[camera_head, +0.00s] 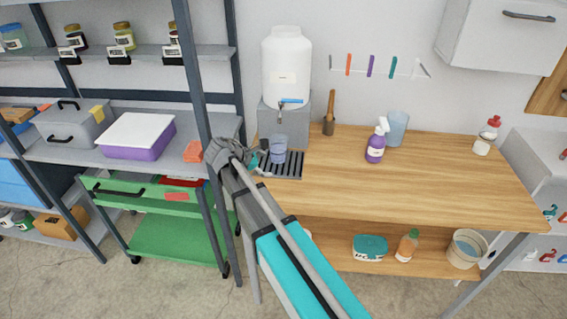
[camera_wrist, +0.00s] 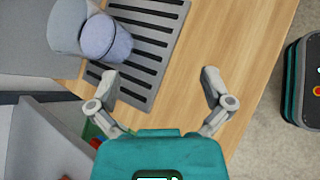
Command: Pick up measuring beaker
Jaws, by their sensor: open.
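A translucent bluish cup, likely the measuring beaker (camera_head: 278,148), stands on the slatted drip tray (camera_head: 292,168) under the water dispenser. In the wrist view the bluish beaker (camera_wrist: 110,42) is at the upper left on the dark-slatted tray (camera_wrist: 162,45), with a grey-blue rounded shape against its left side. My gripper (camera_head: 260,160) is at the table's left end, just left of and in front of the beaker. In the wrist view my gripper (camera_wrist: 160,80) has its fingers wide apart with nothing between them.
The white dispenser (camera_head: 287,70) stands behind the beaker. A wooden pestle-like tool (camera_head: 330,115), a spray bottle (camera_head: 375,146) and a clear bluish container (camera_head: 397,128) stand further right. A metal shelf (camera_head: 110,150) is close on the left. The table's front middle (camera_head: 400,185) is clear.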

